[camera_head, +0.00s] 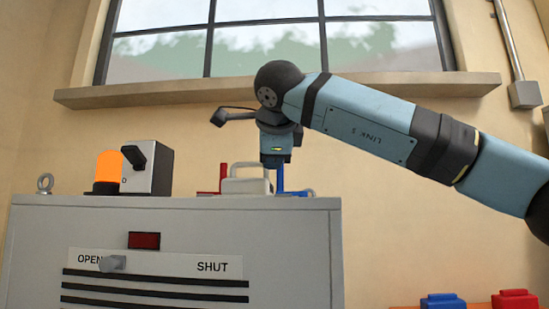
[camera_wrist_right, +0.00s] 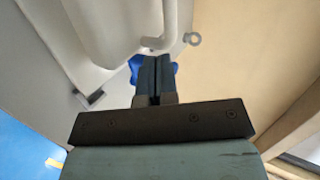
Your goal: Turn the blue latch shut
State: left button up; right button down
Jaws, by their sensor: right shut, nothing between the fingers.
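The blue latch (camera_head: 281,178) stands on top of the grey cabinet, right of the pale raised housing. Its upright part shows just under my right gripper (camera_head: 277,163), which points down at it from above. In the right wrist view the right gripper (camera_wrist_right: 155,60) has its two dark fingers together, with nothing between them. The blue latch (camera_wrist_right: 136,68) shows on both sides of the fingertips, partly hidden by them. I cannot tell whether they touch. A grey pointer (camera_head: 113,264) on the cabinet front sits by the word OPEN, left of SHUT. My left gripper is not in view.
Blue and red items (camera_head: 515,299) lie lower right. A window sill is behind.

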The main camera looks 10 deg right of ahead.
jog(key=shift+d, duration=0.15)
dwell(0.6)
jog(key=shift+s+d+b, duration=0.25)
jog(key=shift+d+b, duration=0.05)
jog(key=shift+d, duration=0.4)
